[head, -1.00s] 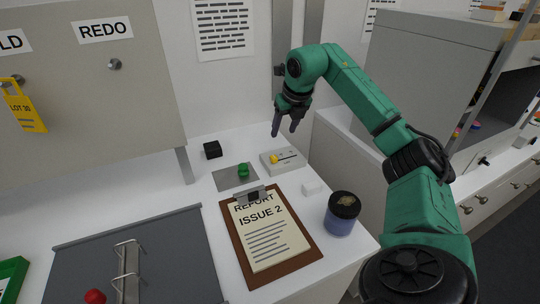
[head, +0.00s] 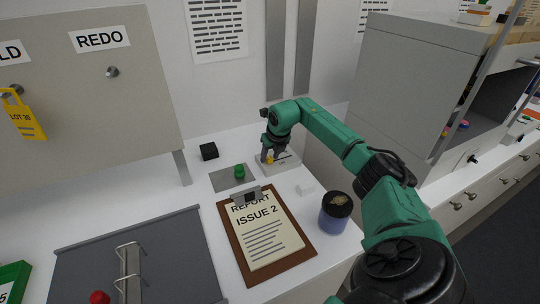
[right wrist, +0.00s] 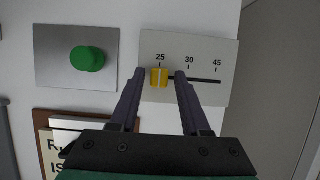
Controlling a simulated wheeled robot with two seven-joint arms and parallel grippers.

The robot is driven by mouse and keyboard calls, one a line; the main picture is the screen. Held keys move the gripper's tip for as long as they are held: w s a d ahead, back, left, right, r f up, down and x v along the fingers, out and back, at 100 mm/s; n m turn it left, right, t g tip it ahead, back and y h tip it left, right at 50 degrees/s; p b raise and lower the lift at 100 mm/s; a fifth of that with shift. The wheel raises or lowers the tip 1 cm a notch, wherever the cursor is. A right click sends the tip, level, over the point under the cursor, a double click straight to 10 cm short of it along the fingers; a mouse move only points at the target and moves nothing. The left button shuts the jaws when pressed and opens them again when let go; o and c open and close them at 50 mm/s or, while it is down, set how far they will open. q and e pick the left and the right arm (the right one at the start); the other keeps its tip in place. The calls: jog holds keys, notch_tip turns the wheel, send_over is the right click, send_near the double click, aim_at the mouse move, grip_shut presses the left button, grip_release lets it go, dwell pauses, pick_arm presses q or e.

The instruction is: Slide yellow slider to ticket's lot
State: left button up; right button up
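The yellow slider (right wrist: 159,78) sits at the left end of its slot, below the 25 mark, on a pale scale panel (right wrist: 205,50) marked 25, 30 and 45. My right gripper (right wrist: 161,75) is open, with one fingertip on each side of the slider and small gaps between. In the head view the right gripper (head: 268,155) is down at the panel, and the slider shows partly beside its fingers. A yellow ticket (head: 23,120) reading LOT 30 hangs from a hook at the far left. My left gripper is out of view.
A green button (head: 240,171) on a grey plate is left of the panel. A clipboard (head: 233,250), a white block (head: 305,188) and a dark-lidded jar (head: 335,213) are nearer. A black block (head: 208,151) stands behind left. A grey cabinet (head: 415,90) is at right.

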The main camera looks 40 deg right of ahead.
grip_shut()
jog(key=shift+r, duration=0.1)
dwell(1.1)
